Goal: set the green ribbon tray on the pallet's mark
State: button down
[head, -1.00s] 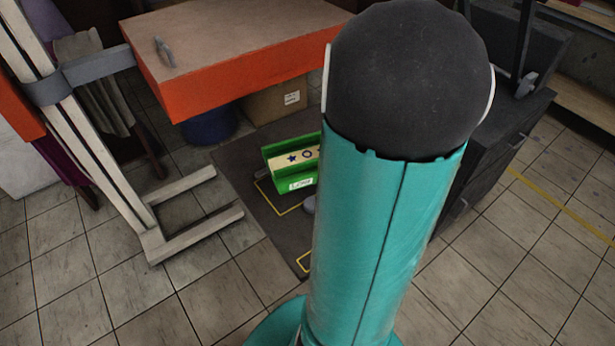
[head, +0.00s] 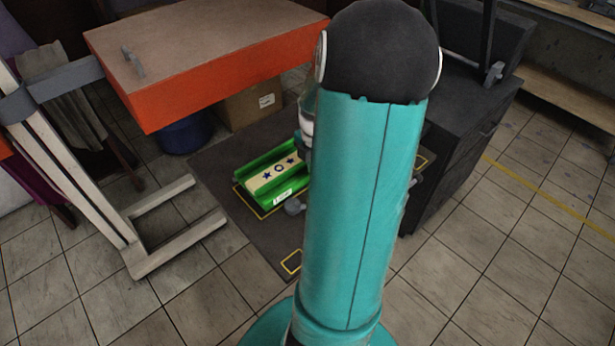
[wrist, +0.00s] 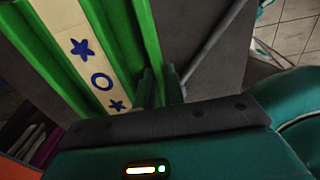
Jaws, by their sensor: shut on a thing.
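The green ribbon tray (head: 263,190) has a cream strip with blue stars and a ring, and a white label on its near end. In the head view it is over a yellow outlined mark (head: 243,203) on the dark pallet (head: 225,160). The outline shows along the tray's left and near edges; I cannot tell whether the tray touches the pallet. My gripper (wrist: 165,110) is shut on the tray at the bottom of the wrist view, where the tray (wrist: 50,45) fills the upper left. My arm hides the tray's right end in the head view.
Another yellow outline (head: 291,262) lies nearer on the pallet. An orange-sided table (head: 205,95) stands behind, with a cardboard box (head: 250,103) and blue bin (head: 185,135) below. A pale stand (head: 180,240) is at left, a dark cabinet (head: 455,150) at right. Tiled floor is clear in front.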

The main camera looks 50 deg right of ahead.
jog(key=shift+w+d+f, duration=0.1)
jog(key=shift+w+f, duration=0.9)
jog(key=shift+f, duration=0.2)
jog(key=shift+w+f, duration=0.2)
jog(key=shift+f, duration=1.45)
jog(key=c, duration=1.5)
grip_release()
jog(key=shift+f, duration=0.15)
